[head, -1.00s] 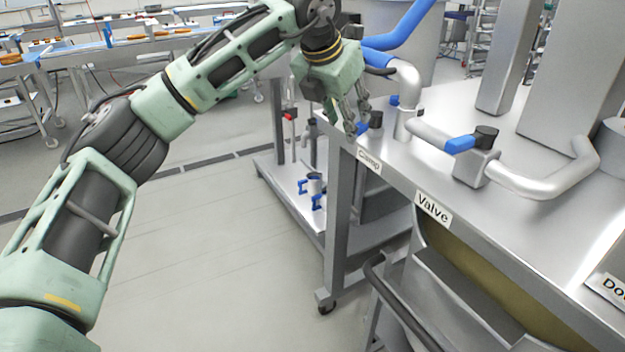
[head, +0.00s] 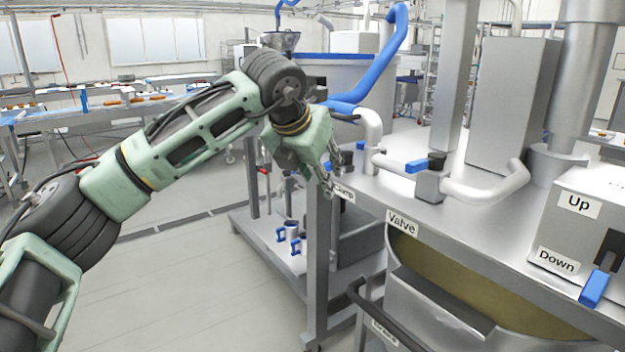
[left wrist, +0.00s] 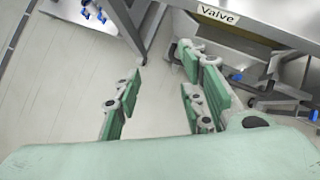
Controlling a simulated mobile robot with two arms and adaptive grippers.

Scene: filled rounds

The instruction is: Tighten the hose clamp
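The clamp label (head: 343,192) is on the near-left edge of the steel table, partly behind my left gripper. Just above it a small blue part (head: 361,145) and a black knob (head: 346,157) sit at the table corner by the white pipe (head: 371,126); they look like the clamp, partly hidden. A blue hose (head: 378,70) comes down to this pipe. My left gripper (head: 325,178) hangs in front of the corner. In the left wrist view its fingers (left wrist: 163,95) are spread with nothing between them, above the floor. My right gripper is not in view.
A blue-handled valve (head: 425,163) stands on the steel table (head: 470,232) above the Valve label. An Up/Down control box (head: 585,235) is at right. A lower shelf holds blue-handled fittings (head: 291,236). Open floor (head: 200,290) lies at left.

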